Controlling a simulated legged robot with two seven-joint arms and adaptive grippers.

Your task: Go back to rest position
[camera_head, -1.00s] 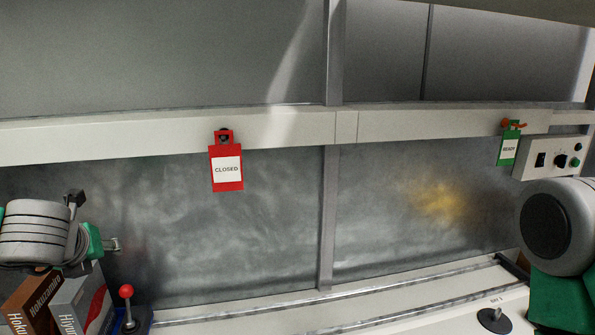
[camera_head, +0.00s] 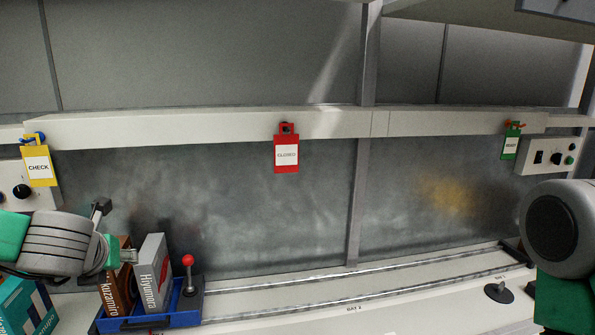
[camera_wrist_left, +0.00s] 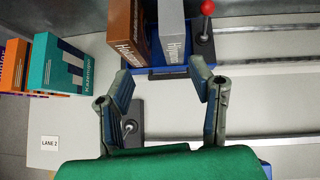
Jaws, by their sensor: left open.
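My left gripper (camera_head: 126,256) is at the lower left of the head view, close to the books in a blue bin. In the left wrist view my left gripper (camera_wrist_left: 161,70) has its two fingers spread apart, with nothing between them. The fingers point toward the blue bin (camera_wrist_left: 158,72), which holds a brown book (camera_wrist_left: 125,30) and a grey book (camera_wrist_left: 172,35). My right arm shows at the right edge of the head view, but its gripper is out of frame.
A red-knobbed lever (camera_head: 189,275) stands beside the grey book. Teal books (camera_head: 28,308) are at the lower left. Yellow CHECK (camera_head: 39,166), red CLOSED (camera_head: 286,154) and green READY (camera_head: 511,144) tags hang along the rail. The white bench (camera_head: 420,305) is mostly clear in the middle.

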